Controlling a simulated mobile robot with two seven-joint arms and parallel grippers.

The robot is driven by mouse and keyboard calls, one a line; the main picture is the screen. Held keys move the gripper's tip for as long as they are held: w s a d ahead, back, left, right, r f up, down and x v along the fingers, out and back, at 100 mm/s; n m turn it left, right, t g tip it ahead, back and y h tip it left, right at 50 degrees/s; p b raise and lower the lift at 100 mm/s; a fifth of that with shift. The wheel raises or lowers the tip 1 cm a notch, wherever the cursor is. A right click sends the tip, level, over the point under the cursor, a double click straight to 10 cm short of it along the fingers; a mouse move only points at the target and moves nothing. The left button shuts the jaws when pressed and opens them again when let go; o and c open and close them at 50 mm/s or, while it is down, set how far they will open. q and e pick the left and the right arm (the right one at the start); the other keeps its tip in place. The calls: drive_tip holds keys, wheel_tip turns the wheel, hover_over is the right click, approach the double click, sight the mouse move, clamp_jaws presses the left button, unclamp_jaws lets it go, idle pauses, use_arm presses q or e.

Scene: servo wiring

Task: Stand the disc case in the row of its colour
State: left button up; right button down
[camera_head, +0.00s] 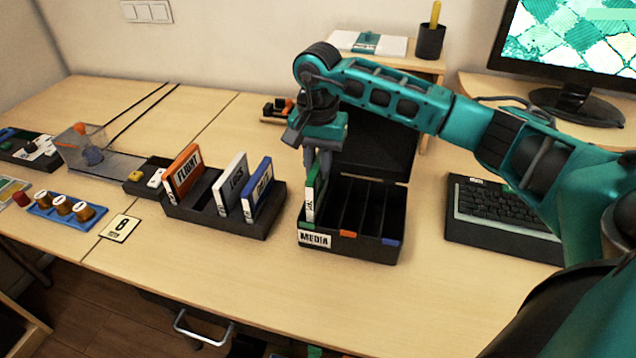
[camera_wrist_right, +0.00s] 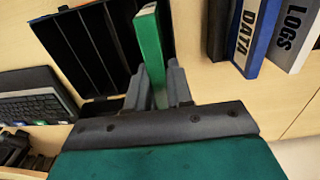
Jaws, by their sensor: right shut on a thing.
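A green disc case (camera_head: 315,192) with a white label stands upright at the left end of the black media box (camera_head: 349,246). My right gripper (camera_head: 318,158) is shut on the top of this case from above. In the right wrist view the green case (camera_wrist_right: 148,45) sits between the fingers of my right gripper (camera_wrist_right: 160,92), over the edge row of the box. The box front has a white MEDIA label and green, orange and blue colour tabs, with the green tab at the left. The other rows look empty. My left gripper is out of view.
A black rack (camera_head: 232,226) left of the box holds an orange, a white and a blue case. A keyboard (camera_head: 500,212) lies to the right. The box's raised lid (camera_head: 385,150) stands behind it. Bare table lies in front.

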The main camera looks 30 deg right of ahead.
drive_tip(key=shift+f, duration=2.4)
drive_tip(key=shift+f, duration=0.1)
drive_tip(key=c, duration=1)
unclamp_jaws()
drive_tip(key=shift+r, duration=0.25)
wheel_tip(320, 180, up, 12)
drive_tip(key=shift+f, duration=0.1)
